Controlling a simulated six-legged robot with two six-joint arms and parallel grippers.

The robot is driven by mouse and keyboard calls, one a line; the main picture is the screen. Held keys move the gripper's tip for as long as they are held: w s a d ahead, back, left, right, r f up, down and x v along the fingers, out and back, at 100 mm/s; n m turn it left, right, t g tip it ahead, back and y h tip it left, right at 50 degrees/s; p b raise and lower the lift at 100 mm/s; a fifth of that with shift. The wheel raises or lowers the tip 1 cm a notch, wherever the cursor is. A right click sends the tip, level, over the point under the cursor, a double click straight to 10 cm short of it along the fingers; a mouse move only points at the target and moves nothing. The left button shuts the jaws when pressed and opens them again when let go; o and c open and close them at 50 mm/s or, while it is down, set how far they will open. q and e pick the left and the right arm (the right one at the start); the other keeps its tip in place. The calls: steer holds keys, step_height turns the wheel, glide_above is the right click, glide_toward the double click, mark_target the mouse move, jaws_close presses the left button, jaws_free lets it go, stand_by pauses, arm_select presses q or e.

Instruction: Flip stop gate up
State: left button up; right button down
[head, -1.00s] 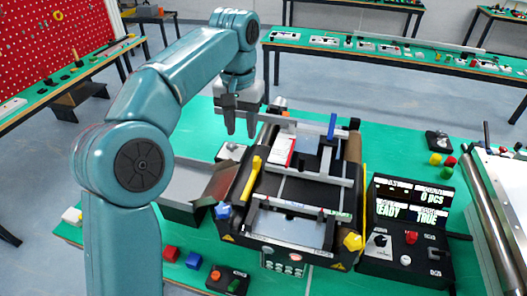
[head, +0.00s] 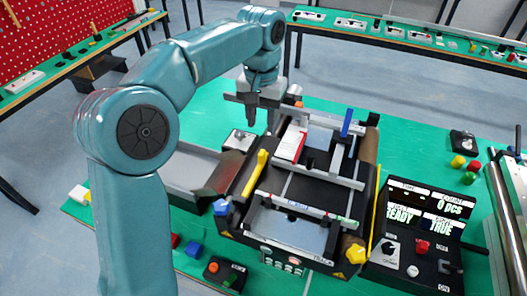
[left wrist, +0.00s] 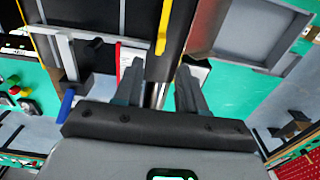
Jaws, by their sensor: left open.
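The mini conveyor (head: 249,223) stands on the green table. A flat white plate with a red edge (head: 291,142) sits across its far left part; I cannot tell for certain whether this is the stop gate. A yellow lever (head: 255,174) lies along the left side and a blue lever (head: 347,123) stands upright at the far right. My left gripper (head: 262,116) is open and empty, pointing down just beyond the conveyor's far left corner. In the left wrist view its fingers (left wrist: 160,90) are apart, with the red-edged plate (left wrist: 121,62) partly hidden behind one. My right gripper is not in view.
A dark control box with screens (head: 424,214) stands right of the conveyor. A grey chute (head: 184,171) adjoins its left side. A small button box (head: 226,273) and coloured blocks lie in front. Green table shows free at the far left.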

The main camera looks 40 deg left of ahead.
mark_target(261, 154)
arm_select(q)
steer(key=f, duration=1.1)
steer(key=shift+w+a+f, duration=0.1)
steer(key=shift+a+f, duration=0.1)
steer(key=shift+f, duration=0.2)
steer(key=shift+w+a+f, duration=0.2)
steer(key=shift+f, duration=0.2)
steer(key=shift+s+d+r, duration=0.15)
steer(key=shift+d, duration=0.1)
steer(key=shift+a, duration=0.1)
jaws_close()
